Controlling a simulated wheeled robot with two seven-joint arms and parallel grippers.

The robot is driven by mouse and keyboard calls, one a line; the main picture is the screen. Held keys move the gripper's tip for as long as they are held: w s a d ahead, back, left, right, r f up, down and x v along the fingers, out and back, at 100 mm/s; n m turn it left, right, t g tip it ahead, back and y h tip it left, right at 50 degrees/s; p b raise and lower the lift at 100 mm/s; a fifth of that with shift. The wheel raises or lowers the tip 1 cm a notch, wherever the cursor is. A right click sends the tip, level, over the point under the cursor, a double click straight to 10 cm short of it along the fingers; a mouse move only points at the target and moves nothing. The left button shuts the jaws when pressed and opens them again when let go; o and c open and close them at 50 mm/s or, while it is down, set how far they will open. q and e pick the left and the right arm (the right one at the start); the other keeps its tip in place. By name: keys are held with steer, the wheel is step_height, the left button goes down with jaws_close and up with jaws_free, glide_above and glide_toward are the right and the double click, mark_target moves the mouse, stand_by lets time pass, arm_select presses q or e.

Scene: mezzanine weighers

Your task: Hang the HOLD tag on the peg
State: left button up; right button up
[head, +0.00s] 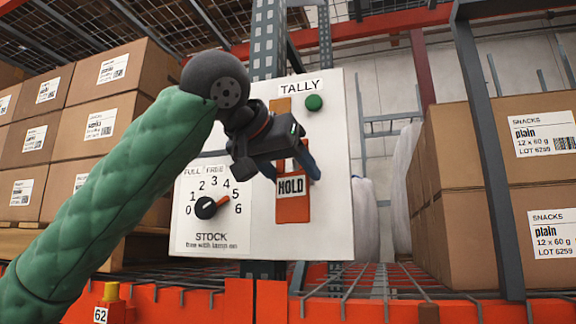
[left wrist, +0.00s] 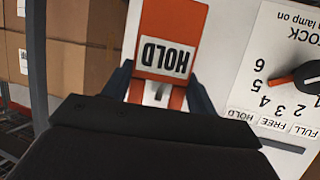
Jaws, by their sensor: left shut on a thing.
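The HOLD tag (head: 291,207) is orange with a white label. It hangs upright below my left gripper (head: 291,167), in front of the white board (head: 330,225). My left gripper is shut on the tag's upper part. The left wrist view shows the HOLD tag (left wrist: 170,22) upside down, with the fingers of my left gripper (left wrist: 160,97) on either side of its narrow end. My right gripper is not in view.
The board carries a TALLY sign (head: 300,87), a green round button or lamp (head: 314,102) and a STOCK dial (head: 205,207) with its red pointer near 5. Cartons stand at left (head: 100,125) and right (head: 480,190). A grey upright (head: 482,150) stands right of the board.

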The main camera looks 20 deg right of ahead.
mark_target(298, 184)
arm_select(q)
steer(key=shift+w+d, duration=0.2)
steer(key=shift+w, duration=0.15)
steer(key=shift+w+d+p, duration=0.3)
steer(key=shift+w+d, duration=0.05)
steer(key=shift+w, duration=0.15)
steer(key=shift+w+d, duration=0.3)
steer(key=shift+w, duration=0.2)
steer(key=shift+w+d+f, duration=0.1)
steer(key=shift+w+f, duration=0.05)
steer(key=shift+f, duration=0.1)
steer(key=shift+w+d+f, duration=0.1)
steer(key=shift+f, duration=0.05)
steer(key=shift+w+d+f, duration=0.1)
steer(key=shift+w+f, duration=0.1)
steer(key=shift+s+f, duration=0.1)
steer(key=shift+f, duration=0.15)
steer(key=o, duration=0.9)
steer(key=shift+o, duration=0.6)
steer(key=shift+s+d, duration=0.15)
steer(key=shift+d, duration=0.05)
steer(key=shift+a, duration=0.1)
steer(key=shift+w, duration=0.2)
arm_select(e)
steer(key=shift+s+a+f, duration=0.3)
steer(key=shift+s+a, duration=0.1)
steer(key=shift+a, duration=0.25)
